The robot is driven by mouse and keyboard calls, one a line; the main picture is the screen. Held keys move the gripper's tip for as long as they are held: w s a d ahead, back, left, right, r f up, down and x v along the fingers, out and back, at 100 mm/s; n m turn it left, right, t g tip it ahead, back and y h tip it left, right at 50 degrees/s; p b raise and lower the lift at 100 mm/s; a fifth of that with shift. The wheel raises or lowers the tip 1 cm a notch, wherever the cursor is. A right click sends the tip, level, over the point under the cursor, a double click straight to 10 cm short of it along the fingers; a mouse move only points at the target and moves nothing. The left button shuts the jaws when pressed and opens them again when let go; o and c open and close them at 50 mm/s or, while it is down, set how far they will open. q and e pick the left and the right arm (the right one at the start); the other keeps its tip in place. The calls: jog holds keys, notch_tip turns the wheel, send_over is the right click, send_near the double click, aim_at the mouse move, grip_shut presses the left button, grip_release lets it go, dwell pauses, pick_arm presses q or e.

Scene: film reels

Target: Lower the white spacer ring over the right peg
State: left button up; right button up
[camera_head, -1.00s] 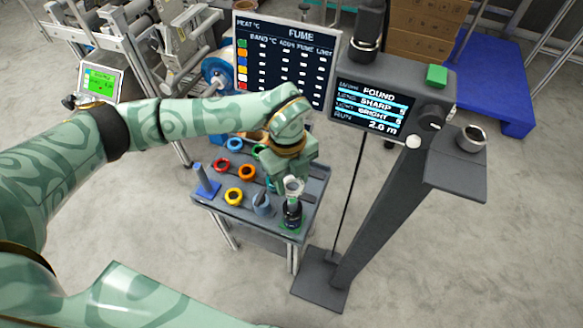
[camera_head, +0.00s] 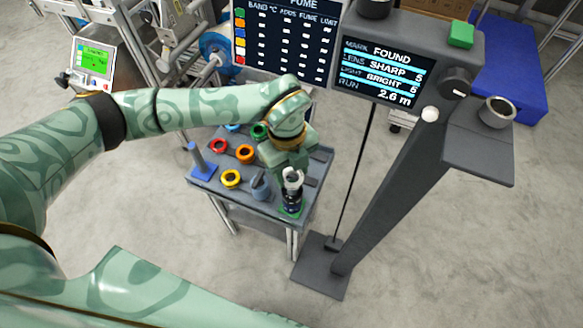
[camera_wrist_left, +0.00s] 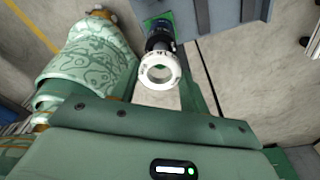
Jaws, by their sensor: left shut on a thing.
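The white spacer ring (camera_head: 292,177) is held in my left gripper (camera_head: 290,170), which is shut on it. The ring also shows in the left wrist view (camera_wrist_left: 147,76), its open hole facing the camera. The right peg stands on a green base (camera_head: 281,211) at the table's near right corner, with dark rings (camera_head: 292,204) stacked on it. In the head view the white ring appears just above this stack. In the left wrist view it overlaps the stack's near end. I cannot tell whether the peg's tip is inside the hole. My right gripper is not in view.
A blue left peg (camera_head: 197,157) stands at the table's left end. A dark stand with a screen (camera_head: 381,72) rises to the right.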

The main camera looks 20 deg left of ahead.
aim_at(292, 181)
pick_arm(q)
jog(key=shift+p, duration=0.35)
jog(key=shift+f, duration=0.2)
jog(key=shift+f, duration=0.45)
jog(key=shift+f, duration=0.65)
dwell(0.4)
jog(key=shift+f, duration=0.25)
jog(key=shift+f, duration=0.75)
jog(key=o, duration=1.1)
jog(key=shift+c, duration=0.2)
